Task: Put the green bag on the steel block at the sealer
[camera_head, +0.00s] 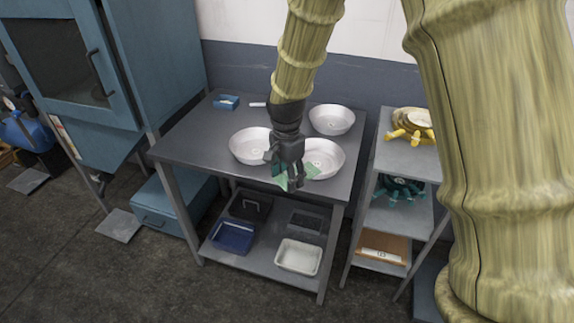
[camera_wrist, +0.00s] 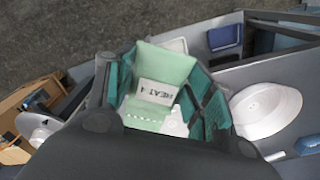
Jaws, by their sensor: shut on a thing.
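The green bag (camera_wrist: 162,65) is pale green with a white label, partly readable as "HEAT 4", in the wrist view. My gripper (camera_wrist: 167,95) is shut on it, with teal finger pads on either side. In the head view my dark gripper (camera_head: 288,172) is over the front of the table, and green bag edges (camera_head: 280,180) show around its fingers. The bag appears held above the front right pan (camera_head: 328,163); the exact height is hard to tell. I cannot make out a steel block or a sealer in either view.
The dark table (camera_head: 190,143) also bears a left pan (camera_head: 247,146), a back pan (camera_head: 333,119) and a small blue box (camera_head: 226,102). Trays sit on its lower shelf. A shelf rack (camera_head: 405,215) stands right, a blue cabinet (camera_head: 165,55) left. The table's left part is clear.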

